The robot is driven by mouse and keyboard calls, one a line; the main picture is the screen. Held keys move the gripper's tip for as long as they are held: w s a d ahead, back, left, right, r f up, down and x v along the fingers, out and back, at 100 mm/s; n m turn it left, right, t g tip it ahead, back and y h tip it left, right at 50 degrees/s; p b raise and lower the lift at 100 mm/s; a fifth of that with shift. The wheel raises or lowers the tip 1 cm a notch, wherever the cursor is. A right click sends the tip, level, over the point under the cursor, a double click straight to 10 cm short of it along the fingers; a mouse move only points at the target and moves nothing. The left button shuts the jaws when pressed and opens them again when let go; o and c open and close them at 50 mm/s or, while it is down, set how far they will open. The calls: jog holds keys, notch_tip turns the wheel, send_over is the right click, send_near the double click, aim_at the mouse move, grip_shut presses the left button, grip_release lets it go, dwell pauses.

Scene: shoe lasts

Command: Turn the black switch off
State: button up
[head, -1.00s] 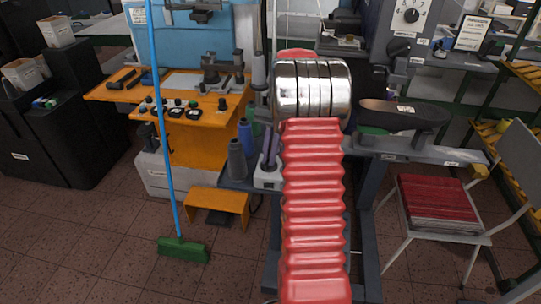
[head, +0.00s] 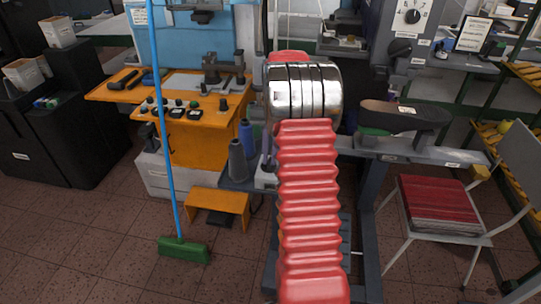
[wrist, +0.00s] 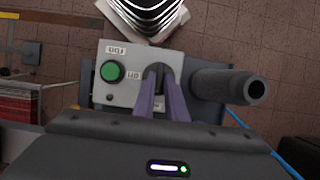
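In the wrist view, a pale grey control box (wrist: 125,88) carries a round green button (wrist: 112,71) and a black switch (wrist: 164,71) to its right. My gripper's two purple fingers (wrist: 162,88) reach to the switch, with a narrow gap between them. Their tips lie over the dark switch area, hiding part of it. I cannot tell whether they touch it or which way it is set. In the head view, my red arm hides most of the box (head: 264,180), and only a sliver of my gripper (head: 266,152) shows.
A dark grey spool (wrist: 228,86) stands right of the box; blue and grey spools (head: 237,160) show in the head view. A blue-handled green broom (head: 184,250) stands left. An orange stool (head: 217,206) and a chair with red sheets (head: 437,205) flank the arm.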

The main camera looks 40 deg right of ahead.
jog(key=o, duration=0.4)
jog(key=v, duration=1.3)
jog(key=shift+r, duration=0.25)
jog(key=shift+d, duration=0.1)
dwell(0.4)
